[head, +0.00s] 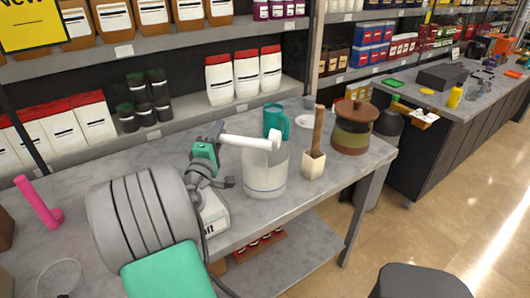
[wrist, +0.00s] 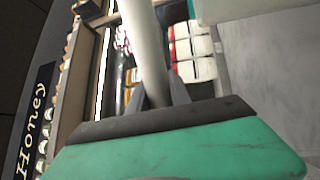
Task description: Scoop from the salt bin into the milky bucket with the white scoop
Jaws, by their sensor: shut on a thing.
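My gripper (head: 219,136) is shut on the handle of the white scoop (head: 248,141). The scoop is held roughly level, with its head at the right end, above the milky bucket's open top. In the wrist view its pale handle (wrist: 148,50) runs up from between my fingers (wrist: 160,92). The milky bucket (head: 265,180) is translucent and stands upright on the grey counter. The salt bin (head: 214,217) is a white box with a partly hidden label ending in "lt", under and behind my arm. I cannot tell what the scoop or bin holds.
A teal mug (head: 275,122) stands just behind the bucket. Stocked shelves line the back.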

